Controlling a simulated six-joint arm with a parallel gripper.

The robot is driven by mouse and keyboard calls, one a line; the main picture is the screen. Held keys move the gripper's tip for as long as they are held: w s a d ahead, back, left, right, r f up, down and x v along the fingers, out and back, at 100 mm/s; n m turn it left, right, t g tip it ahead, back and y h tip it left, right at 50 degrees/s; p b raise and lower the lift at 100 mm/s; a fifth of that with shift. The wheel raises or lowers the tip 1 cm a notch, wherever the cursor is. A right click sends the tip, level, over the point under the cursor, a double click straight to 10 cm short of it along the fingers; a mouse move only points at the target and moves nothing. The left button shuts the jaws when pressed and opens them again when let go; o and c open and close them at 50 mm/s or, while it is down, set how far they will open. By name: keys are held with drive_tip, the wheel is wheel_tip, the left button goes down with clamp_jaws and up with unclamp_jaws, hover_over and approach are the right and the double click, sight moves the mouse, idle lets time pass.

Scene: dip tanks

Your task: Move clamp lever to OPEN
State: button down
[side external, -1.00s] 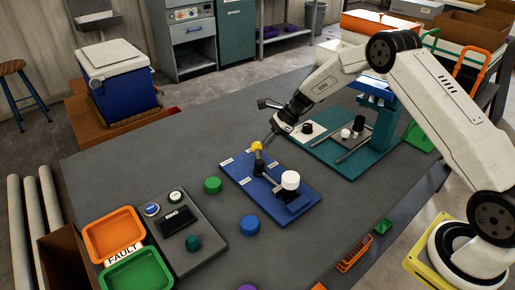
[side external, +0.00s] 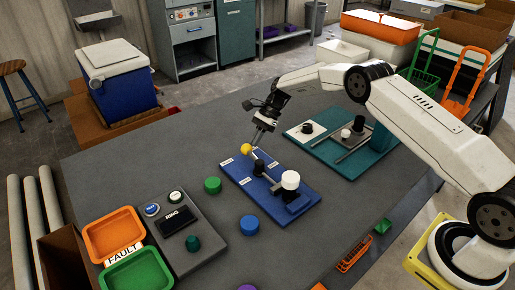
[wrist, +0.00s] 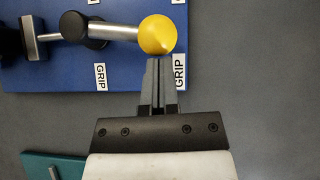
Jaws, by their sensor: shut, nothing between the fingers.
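The clamp lever's yellow ball knob (side external: 246,150) is at the left end of its metal arm, beside the far edge of the blue plate (side external: 308,190). In the wrist view the yellow knob (wrist: 157,34) is just beyond my fingertips, and the silver lever arm (wrist: 112,32) runs left to a black round part (wrist: 73,26). My gripper (wrist: 156,62) is shut and empty, its tips against or very near the knob; contact cannot be told. In the side view my gripper (side external: 254,143) comes down beside the knob. Two labels read GRIP (wrist: 100,77); other labels are unreadable.
A white-capped post (side external: 290,180) stands on the blue plate. A teal fixture (side external: 345,165) lies to the right. Green (side external: 212,185) and blue (side external: 249,225) round pieces sit in front. A control box (side external: 188,253) and trays are at left. The grey table behind the plate is clear.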

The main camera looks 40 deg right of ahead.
drive_tip(key=shift+w+a, duration=0.25)
drive_tip(key=shift+a, duration=0.4)
drive_tip(key=shift+w+a, duration=0.2)
drive_tip(key=shift+a, duration=0.4)
drive_tip(key=shift+w+a, duration=0.25)
drive_tip(key=shift+a, duration=2.15)
drive_tip(key=shift+s, duration=0.1)
drive_tip(key=v, duration=0.7)
drive_tip(key=shift+d+r, duration=0.2)
drive_tip(key=shift+r, duration=0.15)
